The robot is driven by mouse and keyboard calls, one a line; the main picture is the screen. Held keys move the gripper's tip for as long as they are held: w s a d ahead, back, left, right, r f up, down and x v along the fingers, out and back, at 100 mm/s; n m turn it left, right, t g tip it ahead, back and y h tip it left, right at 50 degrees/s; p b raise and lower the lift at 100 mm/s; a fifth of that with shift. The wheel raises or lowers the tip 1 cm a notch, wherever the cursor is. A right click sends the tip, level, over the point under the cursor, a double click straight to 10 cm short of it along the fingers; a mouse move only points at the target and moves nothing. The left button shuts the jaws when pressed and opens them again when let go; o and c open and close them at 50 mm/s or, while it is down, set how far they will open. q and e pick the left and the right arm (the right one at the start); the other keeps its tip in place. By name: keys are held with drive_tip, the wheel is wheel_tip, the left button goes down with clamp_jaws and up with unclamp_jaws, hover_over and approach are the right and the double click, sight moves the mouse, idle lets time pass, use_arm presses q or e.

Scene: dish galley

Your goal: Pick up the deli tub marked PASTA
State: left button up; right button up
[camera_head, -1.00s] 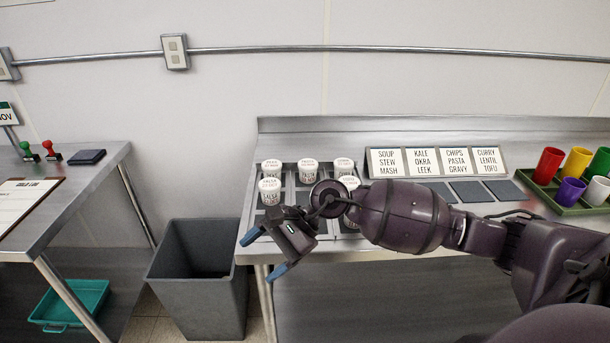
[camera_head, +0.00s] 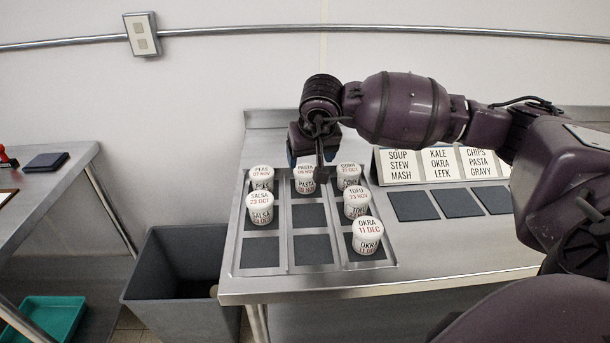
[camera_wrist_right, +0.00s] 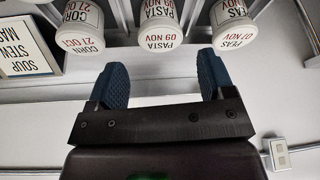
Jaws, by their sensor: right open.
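The PASTA tub (camera_head: 304,184) is a white tub with a lid dated 09 NOV. It stands in the back middle cell of the sunken rack (camera_head: 290,271). My right gripper (camera_head: 312,160) is at the rack's back edge, by this tub, and partly covers its lid. In the right wrist view the PASTA tub (camera_wrist_right: 160,36) lies ahead of the gap between the blue fingertips (camera_wrist_right: 161,76). The fingers are apart with nothing between them, and no contact with the tub shows. My left gripper is out of view.
PEAS (camera_head: 261,178) and CORN (camera_head: 349,176) tubs flank PASTA closely. SALSA (camera_head: 260,208), TOFU (camera_head: 356,204) and OKRA (camera_head: 367,236) tubs stand nearer the front. The middle cells in front of PASTA are empty. Label cards (camera_head: 401,166) stand at right; a grey bin (camera_head: 180,290) is below left.

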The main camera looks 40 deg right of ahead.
sight(307, 171)
drive_tip(key=x, duration=0.4)
drive_tip(key=shift+s, duration=0.15)
drive_tip(key=shift+w+b+x, duration=0.15)
drive_tip(key=shift+b+x, duration=0.1)
drive_tip(key=shift+x, duration=1.3)
drive_tip(key=shift+w+b+x, duration=0.15)
drive_tip(key=shift+b+x, duration=0.05)
drive_tip(key=shift+x, duration=1.35)
drive_tip(key=shift+d+r, duration=0.15)
